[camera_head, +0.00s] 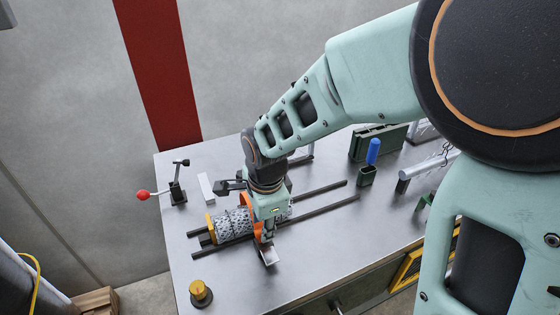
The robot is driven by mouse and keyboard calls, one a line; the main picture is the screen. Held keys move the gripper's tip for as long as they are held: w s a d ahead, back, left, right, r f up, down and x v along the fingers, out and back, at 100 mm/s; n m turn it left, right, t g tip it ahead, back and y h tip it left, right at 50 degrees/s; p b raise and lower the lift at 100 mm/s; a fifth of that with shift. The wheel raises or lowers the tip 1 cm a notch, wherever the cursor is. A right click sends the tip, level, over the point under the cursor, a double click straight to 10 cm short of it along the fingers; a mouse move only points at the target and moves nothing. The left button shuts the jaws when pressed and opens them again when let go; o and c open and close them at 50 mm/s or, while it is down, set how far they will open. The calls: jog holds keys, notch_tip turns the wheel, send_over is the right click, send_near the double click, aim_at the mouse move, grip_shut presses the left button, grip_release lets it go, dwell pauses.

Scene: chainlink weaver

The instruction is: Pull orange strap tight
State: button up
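The orange strap (257,231) wraps around a grey chain-link roll (232,224) that lies on dark rails on the metal table. Part of the strap shows on each side of my gripper's body. My gripper (267,241) points down at the right part of the roll, right by the strap. Its fingers are small and partly hidden, so I cannot tell whether they are open or shut, or whether they hold the strap. A small metal plate (268,256) shows just below the gripper. My arm hides the right end of the roll.
A lever with a red knob (143,195) stands at the table's left edge. A yellow-topped knob (199,291) is at the front left. A blue-handled tool (373,152) stands in a green holder behind right. The front middle of the table (300,265) is clear.

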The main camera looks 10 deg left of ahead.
jog(key=shift+w+f, duration=0.15)
jog(key=shift+f, duration=0.65)
jog(key=shift+c, duration=0.3)
grip_shut()
